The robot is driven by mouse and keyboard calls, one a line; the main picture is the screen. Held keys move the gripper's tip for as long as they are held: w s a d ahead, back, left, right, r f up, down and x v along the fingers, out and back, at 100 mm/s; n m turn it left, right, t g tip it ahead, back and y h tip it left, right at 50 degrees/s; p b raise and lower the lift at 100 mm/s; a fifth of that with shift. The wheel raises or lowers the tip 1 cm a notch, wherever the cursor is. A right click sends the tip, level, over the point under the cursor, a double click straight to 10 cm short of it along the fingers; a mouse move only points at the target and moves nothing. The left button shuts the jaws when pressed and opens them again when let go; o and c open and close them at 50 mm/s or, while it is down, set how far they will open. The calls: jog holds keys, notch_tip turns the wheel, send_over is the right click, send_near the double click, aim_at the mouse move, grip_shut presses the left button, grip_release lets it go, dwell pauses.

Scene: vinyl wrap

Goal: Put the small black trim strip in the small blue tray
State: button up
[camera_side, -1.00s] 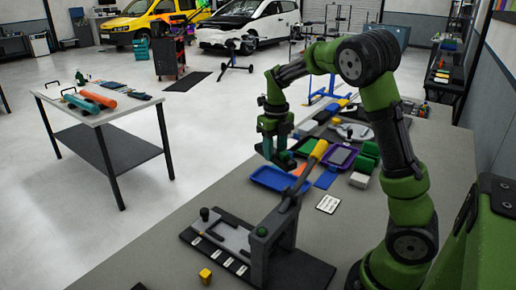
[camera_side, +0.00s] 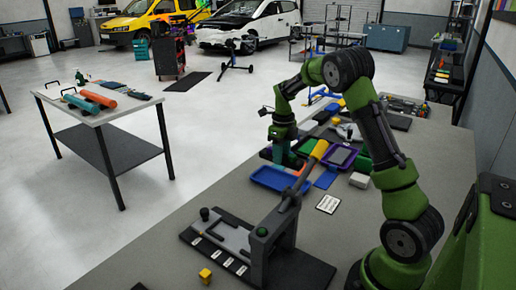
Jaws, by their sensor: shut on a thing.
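My gripper (camera_side: 286,159) points down at the back edge of the small blue tray (camera_side: 272,181), seen from the side and small. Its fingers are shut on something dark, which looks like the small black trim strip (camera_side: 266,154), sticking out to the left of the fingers. The fingers hide most of it. The blue tray lies on the grey bench, and no strip shows on its visible floor. I cannot tell how high the fingers are above the tray.
A green tray (camera_side: 306,146) and a purple tray (camera_side: 342,157) stand right of my gripper. A white label card (camera_side: 328,203) and a yellow block (camera_side: 205,275) lie on the bench.

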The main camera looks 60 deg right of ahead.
aim_at(280, 183)
notch_tip(280, 183, down, 8)
jog(key=shift+f, duration=0.15)
dwell(0.4)
jog(key=o, duration=1.1)
jog(key=shift+f, duration=0.15)
jog(key=shift+c, duration=0.2)
